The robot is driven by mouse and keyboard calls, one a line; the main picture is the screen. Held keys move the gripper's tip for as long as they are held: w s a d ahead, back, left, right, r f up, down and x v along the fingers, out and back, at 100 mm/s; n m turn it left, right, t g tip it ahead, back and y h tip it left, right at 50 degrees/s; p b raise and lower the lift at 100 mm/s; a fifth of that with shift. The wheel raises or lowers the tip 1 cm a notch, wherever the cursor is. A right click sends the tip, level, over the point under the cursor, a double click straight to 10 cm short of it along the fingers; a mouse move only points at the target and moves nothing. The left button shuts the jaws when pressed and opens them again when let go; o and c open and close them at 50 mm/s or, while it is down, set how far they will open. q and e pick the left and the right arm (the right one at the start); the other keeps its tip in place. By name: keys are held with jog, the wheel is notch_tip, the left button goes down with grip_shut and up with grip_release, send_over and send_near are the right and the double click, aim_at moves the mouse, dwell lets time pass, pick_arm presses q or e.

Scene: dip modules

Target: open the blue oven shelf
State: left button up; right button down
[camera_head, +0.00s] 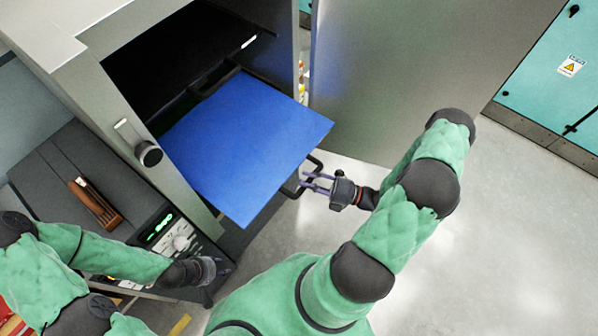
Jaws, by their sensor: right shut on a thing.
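The blue oven shelf (245,145) is a flat blue panel that juts out of the dark oven opening at a tilt in the picture. A dark handle (313,161) sits at its front right edge. My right gripper (308,181) is at this handle, with its purple-grey fingers shut on it. My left gripper (218,267) is low in the picture, beside the oven's control panel and apart from the shelf. I cannot make out whether its fingers are open or shut.
The oven door (400,75) stands open behind the shelf. The oven's control panel (172,238) has a green display and knobs. A brown wooden-looking item (95,203) lies at the left. Teal cabinets (545,90) stand far right. The pale floor (480,250) at right is clear.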

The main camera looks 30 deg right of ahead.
jog(key=shift+s+d, duration=0.15)
jog(key=shift+s, duration=0.05)
jog(key=c, duration=1)
grip_release()
jog(key=v, duration=1.2)
jog(key=shift+f, duration=0.1)
